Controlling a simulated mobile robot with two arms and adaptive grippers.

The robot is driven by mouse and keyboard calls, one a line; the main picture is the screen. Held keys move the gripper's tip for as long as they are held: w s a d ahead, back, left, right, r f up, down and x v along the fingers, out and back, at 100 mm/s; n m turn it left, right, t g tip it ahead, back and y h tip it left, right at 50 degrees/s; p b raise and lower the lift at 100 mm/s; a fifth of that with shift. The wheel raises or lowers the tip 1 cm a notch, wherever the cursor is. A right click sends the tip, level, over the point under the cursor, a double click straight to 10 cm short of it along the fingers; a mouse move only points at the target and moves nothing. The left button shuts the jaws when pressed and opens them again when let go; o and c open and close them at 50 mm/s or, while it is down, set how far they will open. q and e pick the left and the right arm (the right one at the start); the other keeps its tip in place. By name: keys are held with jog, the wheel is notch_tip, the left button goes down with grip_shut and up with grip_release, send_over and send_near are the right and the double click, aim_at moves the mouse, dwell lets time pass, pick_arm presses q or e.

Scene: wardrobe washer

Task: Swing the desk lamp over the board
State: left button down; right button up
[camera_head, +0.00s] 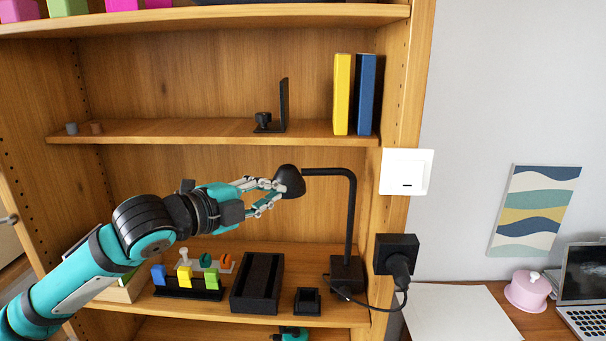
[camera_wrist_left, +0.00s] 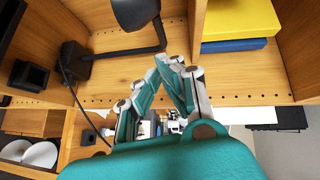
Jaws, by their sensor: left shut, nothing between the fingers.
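The black desk lamp (camera_head: 351,215) stands on the right of the middle-lower shelf, its square base (camera_head: 347,272) near the front right. Its arm bends left and ends in a round head (camera_head: 289,181). My left gripper (camera_head: 277,190) is shut and empty, its tips right beside the head. In the left wrist view, the shut fingertips (camera_wrist_left: 168,62) lie just off the lamp head (camera_wrist_left: 135,12) and bent arm; contact cannot be told. A black board-like holder (camera_head: 188,291) with blue, yellow and green blocks sits on the shelf to the left.
A black open tray (camera_head: 257,283) and small black box (camera_head: 307,301) stand between holder and lamp base. A black plug box (camera_head: 396,254) with a cable is at the right post. The upper shelf (camera_head: 200,130) holds a bookend and two books. A desk with a laptop (camera_head: 583,280) is at right.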

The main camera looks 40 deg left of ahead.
pick_arm(q)
jog(key=w+d, duration=0.1)
jog(key=w, duration=0.1)
pick_arm(e)
jog(key=s+d+g, duration=0.1)
jog(key=s+d, duration=0.3)
jog(key=s, duration=0.3)
pick_arm(q)
jog(key=p, duration=0.3)
send_near(320, 174)
jog(key=d, duration=0.3)
jog(key=w, duration=0.1)
jog(key=w+a+p, duration=0.1)
jog(key=w, duration=0.1)
jog(key=w+a+p, duration=0.1)
jog(key=shift+w+a+f, duration=0.25)
jog(key=shift+w+f, duration=0.15)
pick_arm(e)
jog(key=w+r, duration=0.1)
jog(key=r, duration=0.2)
jog(key=w+a+r, duration=0.1)
jog(key=r, duration=0.1)
jog(key=shift+w+a, duration=0.1)
jog(key=shift+w, duration=0.25)
jog(key=shift+w, duration=0.15)
